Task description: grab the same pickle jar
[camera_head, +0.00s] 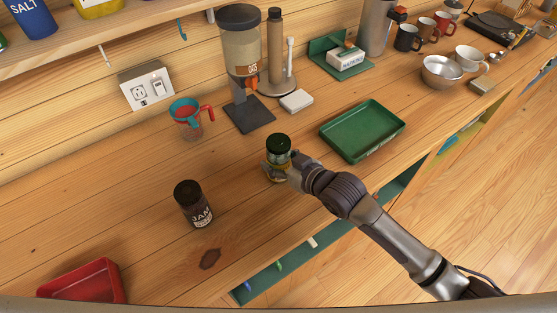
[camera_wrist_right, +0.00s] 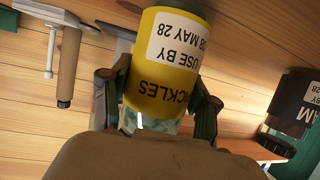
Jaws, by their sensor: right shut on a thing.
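The pickle jar (camera_head: 278,147) has a dark green lid and stands on the wooden counter in the middle of the head view. In the right wrist view the jar (camera_wrist_right: 163,65) shows upside down, with a yellow label reading "PICKLES" and a white use-by sticker. My right gripper (camera_head: 284,170) is shut on the jar, with one finger on each side of it in the right wrist view (camera_wrist_right: 160,95). The gripper hides part of the jar's lower side in the head view. My left gripper is not in view.
A dark jam jar (camera_head: 194,205) stands to the left. A green tray (camera_head: 393,143) lies to the right, and a red tray (camera_head: 112,279) at the front left. An oats dispenser (camera_head: 243,50) and a measuring cup (camera_head: 186,128) stand behind. Counter around the pickle jar is clear.

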